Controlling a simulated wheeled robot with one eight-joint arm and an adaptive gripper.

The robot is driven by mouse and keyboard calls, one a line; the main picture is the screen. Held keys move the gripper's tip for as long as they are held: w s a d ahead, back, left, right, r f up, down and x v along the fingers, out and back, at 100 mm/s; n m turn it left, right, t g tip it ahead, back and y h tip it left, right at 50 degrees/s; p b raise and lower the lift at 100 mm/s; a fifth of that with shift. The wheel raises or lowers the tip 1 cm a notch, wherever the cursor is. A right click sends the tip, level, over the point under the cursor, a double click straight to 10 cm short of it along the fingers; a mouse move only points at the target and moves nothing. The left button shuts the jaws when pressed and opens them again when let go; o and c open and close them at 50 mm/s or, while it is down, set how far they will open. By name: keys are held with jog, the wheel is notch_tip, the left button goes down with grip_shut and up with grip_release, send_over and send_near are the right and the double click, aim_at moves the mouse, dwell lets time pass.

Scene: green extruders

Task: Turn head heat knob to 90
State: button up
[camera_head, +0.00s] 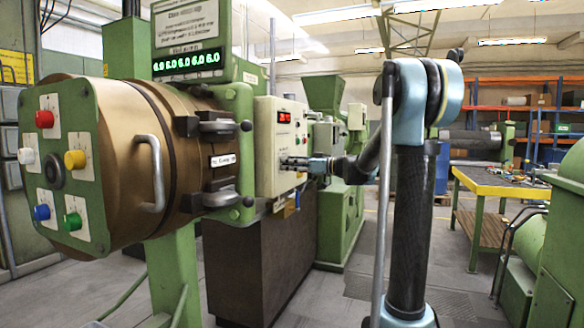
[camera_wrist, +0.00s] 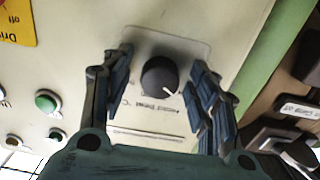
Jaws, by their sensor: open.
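My gripper (camera_wrist: 160,92) is open, with one finger on each side of the knob and a gap to both. In the head view my gripper (camera_head: 292,164) is at the front of the cream control panel (camera_head: 268,180) and hides the knob. A red digital display (camera_head: 285,117) is lit above it; its digits are too small to read surely.
A green button (camera_wrist: 47,101) and several smaller controls sit beside the knob plate. A large bronze extruder head (camera_head: 130,150) with a handle and coloured buttons stands left of the panel.

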jog(key=shift+c, duration=0.3)
jog(key=c, duration=1)
jog(key=shift+m, duration=0.3)
jog(key=m, duration=1.7)
jog(key=shift+s+r, duration=0.1)
jog(key=m, duration=0.3)
jog(key=shift+m, duration=1.6)
jog(key=shift+s, duration=0.1)
